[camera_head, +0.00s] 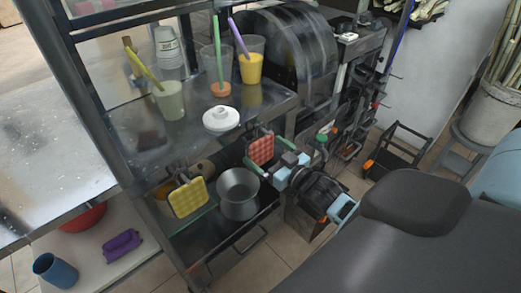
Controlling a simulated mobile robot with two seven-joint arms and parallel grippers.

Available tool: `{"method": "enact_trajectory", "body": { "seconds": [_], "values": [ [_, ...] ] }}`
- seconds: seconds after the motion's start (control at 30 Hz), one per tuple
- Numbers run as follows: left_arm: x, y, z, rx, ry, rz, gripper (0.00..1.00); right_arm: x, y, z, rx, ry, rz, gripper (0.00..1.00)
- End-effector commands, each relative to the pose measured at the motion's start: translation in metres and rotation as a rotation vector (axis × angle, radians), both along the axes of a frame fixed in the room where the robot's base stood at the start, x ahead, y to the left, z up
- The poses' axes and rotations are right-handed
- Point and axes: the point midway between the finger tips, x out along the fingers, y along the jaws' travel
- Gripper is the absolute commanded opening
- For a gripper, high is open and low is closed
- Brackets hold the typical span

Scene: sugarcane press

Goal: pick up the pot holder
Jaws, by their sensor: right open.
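Two quilted square pads that look like pot holders hang at the front of the metal stand. The red pot holder (260,151) is just below the edge of the upper shelf. The yellow pot holder (187,198) hangs lower and further left. My right gripper (257,152) comes in from the right and is open, with its fingers at about the red pot holder. I cannot tell whether they touch it. My left gripper is not in view.
A grey metal pot (238,192) stands on the lower shelf below the red pad. The upper shelf (190,133) holds cups, a white lidded dish (220,119) and an orange piece with a green stick. The press (300,50) stands behind. A black crate (396,155) is on the floor.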

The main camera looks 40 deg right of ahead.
Motion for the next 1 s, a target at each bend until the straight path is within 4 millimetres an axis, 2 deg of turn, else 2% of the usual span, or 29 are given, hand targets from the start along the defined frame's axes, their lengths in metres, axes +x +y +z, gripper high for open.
{"method": "enact_trajectory", "body": {
  "seconds": [0.1, 0.3, 0.63, 0.9, 1.0],
  "values": [
    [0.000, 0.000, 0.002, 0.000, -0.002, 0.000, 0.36, 0.017, 0.004, 0.001, 0.002, -0.004, 0.000, 1.00],
    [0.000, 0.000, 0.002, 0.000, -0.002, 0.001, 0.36, 0.039, 0.007, 0.000, 0.001, -0.003, 0.000, 1.00],
    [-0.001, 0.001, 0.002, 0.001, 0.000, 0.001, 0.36, 0.044, 0.007, -0.001, 0.000, -0.002, 0.001, 1.00],
    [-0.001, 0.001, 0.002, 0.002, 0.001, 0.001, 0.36, 0.044, 0.007, -0.001, 0.000, -0.002, 0.001, 0.66],
    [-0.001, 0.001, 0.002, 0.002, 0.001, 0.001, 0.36, 0.044, 0.007, -0.001, 0.000, -0.002, 0.001, 0.64]
  ]
}}
